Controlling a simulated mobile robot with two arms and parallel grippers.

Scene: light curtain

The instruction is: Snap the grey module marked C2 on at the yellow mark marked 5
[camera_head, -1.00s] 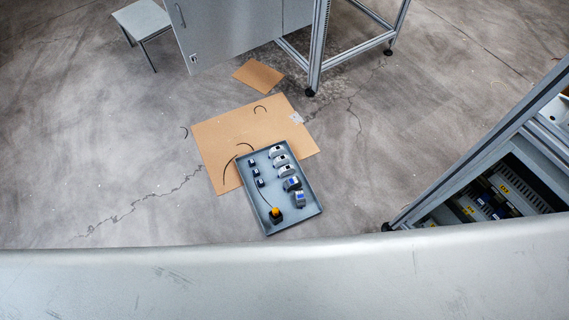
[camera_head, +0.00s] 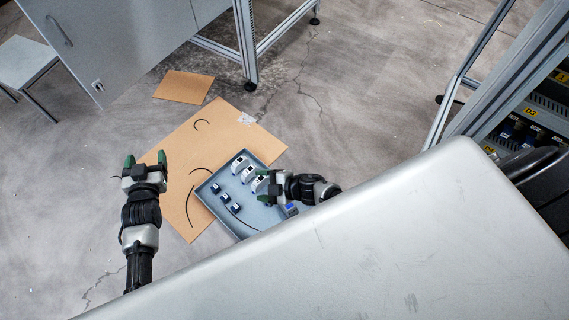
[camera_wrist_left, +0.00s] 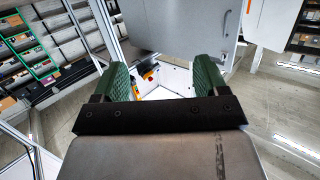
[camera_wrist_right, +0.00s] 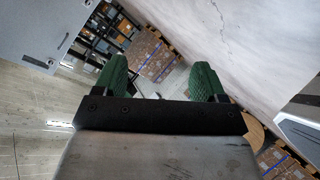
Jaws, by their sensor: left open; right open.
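A grey-blue tray (camera_head: 209,203) lies on the floor, partly on cardboard. Several silver-grey modules stand in it, such as one at the back (camera_head: 240,163). A blue-labelled grey module (camera_head: 290,209) shows only partly beside my right arm. I cannot read C2 on any module. Yellow labels (camera_head: 531,112) show in the rack at the right, but I cannot make out a 5. My right gripper (camera_head: 261,187) is open above the tray's right side and covers part of it. My left gripper (camera_head: 145,160) is open and empty above the cardboard, left of the tray.
Small dark blue-and-white parts (camera_head: 225,197) stand in the tray's left half. The cardboard sheet (camera_head: 190,150) has black cable pieces on it. A metal frame leg (camera_head: 247,45) and a grey cabinet (camera_head: 120,35) stand behind. The rack's aluminium posts (camera_head: 510,90) rise at the right.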

